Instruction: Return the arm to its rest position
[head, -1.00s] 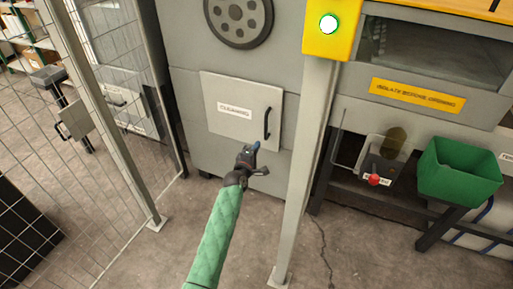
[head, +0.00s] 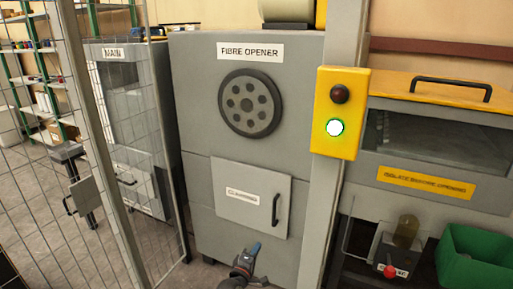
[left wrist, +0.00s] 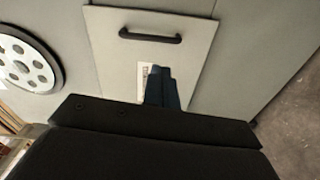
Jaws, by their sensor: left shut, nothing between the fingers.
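My left gripper (head: 248,254) shows at the bottom middle of the head view, in front of the lower edge of the cleaning door. Its blue-grey fingers are together with nothing between them. In the left wrist view the shut fingers (left wrist: 161,86) stand in front of the door's label. The cleaning door (head: 240,212) is a flat grey panel with a black handle (head: 275,210), and it looks shut. It also shows in the left wrist view (left wrist: 105,50). I cannot tell the exact gap between the fingers and the door. My right gripper is not in view.
A mesh fence panel (head: 45,130) is at left. A green bin (head: 478,262) sits at lower right.

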